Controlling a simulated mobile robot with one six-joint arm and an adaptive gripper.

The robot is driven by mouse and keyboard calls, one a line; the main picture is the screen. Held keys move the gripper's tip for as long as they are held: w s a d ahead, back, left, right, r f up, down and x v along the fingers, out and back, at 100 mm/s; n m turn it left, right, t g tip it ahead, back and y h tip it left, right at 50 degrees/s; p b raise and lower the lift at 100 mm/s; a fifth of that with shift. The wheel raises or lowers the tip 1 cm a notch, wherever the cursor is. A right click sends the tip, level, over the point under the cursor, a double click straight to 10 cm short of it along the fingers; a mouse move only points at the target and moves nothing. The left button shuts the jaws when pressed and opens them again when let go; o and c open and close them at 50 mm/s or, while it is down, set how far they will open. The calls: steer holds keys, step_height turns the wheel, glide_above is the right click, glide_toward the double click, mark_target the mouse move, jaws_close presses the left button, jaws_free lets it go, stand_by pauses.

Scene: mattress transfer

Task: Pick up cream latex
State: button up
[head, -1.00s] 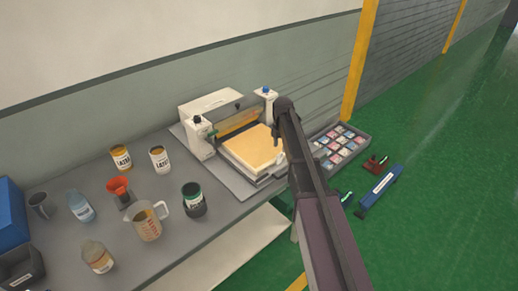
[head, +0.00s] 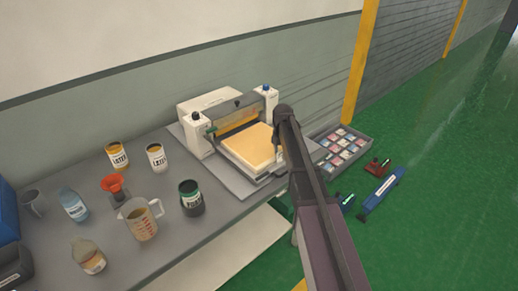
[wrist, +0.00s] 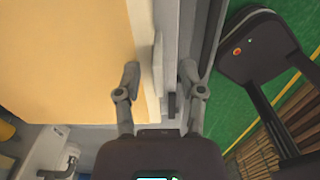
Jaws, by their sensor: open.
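A cream-yellow slab (head: 250,145) lies flat on the white bed of a press-like machine (head: 200,133). It also fills the left of the wrist view (wrist: 60,60). Two cans with labels that seem to read latex, a yellow one (head: 118,155) and a paler one (head: 156,157), stand upright on the bench. I cannot tell which of these is the cream latex. My gripper (wrist: 159,72) is open and empty, over the slab's right edge and the machine's pale rim. In the head view my arm mostly hides it.
The grey bench (head: 90,225) also holds a dark green-topped can (head: 191,198), a measuring jug (head: 140,222), a red funnel (head: 114,185) and bottles (head: 75,205). A tray of small packets (head: 342,148) and a blue tool (head: 381,192) lie to the right. Green floor is open beyond.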

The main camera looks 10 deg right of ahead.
stand_by(0.5)
jaws_close()
steer(key=shift+r, duration=0.25)
step_height(320, 180, up, 4)
steer(key=p, duration=0.4)
steer(key=shift+f, duration=0.2)
steer(key=s+a+p, duration=0.1)
steer(key=s+a, duration=0.1)
steer(key=s, duration=1.4)
steer(key=shift+a+r, duration=0.3)
steer(key=shift+r, duration=0.15)
steer(key=shift+w, duration=0.1)
